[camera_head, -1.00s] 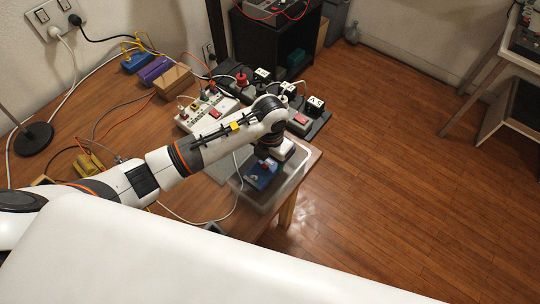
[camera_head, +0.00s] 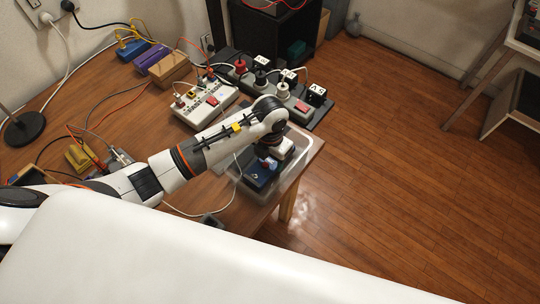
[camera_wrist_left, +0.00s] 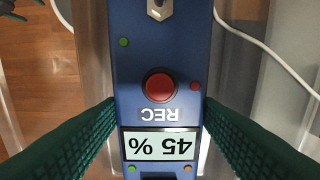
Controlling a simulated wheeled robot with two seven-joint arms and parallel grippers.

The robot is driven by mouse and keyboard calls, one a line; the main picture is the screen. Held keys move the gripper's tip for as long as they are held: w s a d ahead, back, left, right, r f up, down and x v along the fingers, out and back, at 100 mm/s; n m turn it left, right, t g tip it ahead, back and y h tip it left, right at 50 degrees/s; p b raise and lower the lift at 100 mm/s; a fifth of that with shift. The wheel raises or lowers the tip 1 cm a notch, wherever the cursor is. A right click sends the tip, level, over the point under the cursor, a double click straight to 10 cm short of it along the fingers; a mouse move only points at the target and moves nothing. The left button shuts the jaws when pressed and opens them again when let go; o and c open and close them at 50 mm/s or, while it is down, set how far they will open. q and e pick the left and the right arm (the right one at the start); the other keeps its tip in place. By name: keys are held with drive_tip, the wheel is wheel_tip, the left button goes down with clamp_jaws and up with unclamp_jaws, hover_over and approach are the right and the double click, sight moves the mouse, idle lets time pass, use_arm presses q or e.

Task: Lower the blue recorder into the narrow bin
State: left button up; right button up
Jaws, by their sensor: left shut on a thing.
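The blue recorder (camera_head: 259,175) is at the right end of the table, below my left gripper (camera_head: 266,154). In the left wrist view the recorder (camera_wrist_left: 140,60) fills the middle, with a red button, upside-down "REC" lettering and a "45 %" display. My left gripper (camera_wrist_left: 158,125) is shut on it, one green ribbed finger on each side. The narrow bin (camera_head: 306,160) is clear plastic at the table's corner. The recorder overlaps the bin's opening in the head view; its depth inside is hard to tell. My right gripper is not in view.
A white power strip (camera_head: 196,117) and a dark strip with plugs (camera_head: 318,110) stand behind the bin. A white cable (camera_head: 236,185) loops beside the bin, and a pale cable (camera_wrist_left: 262,45) passes near the recorder. Wooden floor (camera_head: 410,150) lies beyond the table edge.

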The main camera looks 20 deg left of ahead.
sight(270, 160)
use_arm(q)
drive_tip(key=shift+f+b, duration=0.45)
drive_tip(key=shift+f, duration=0.15)
drive_tip(key=o, duration=1.1)
drive_tip(key=shift+o, duration=0.2)
drive_tip(key=shift+r, duration=0.1)
wheel_tip(270, 160, up, 12)
drive_tip(key=b, duration=0.1)
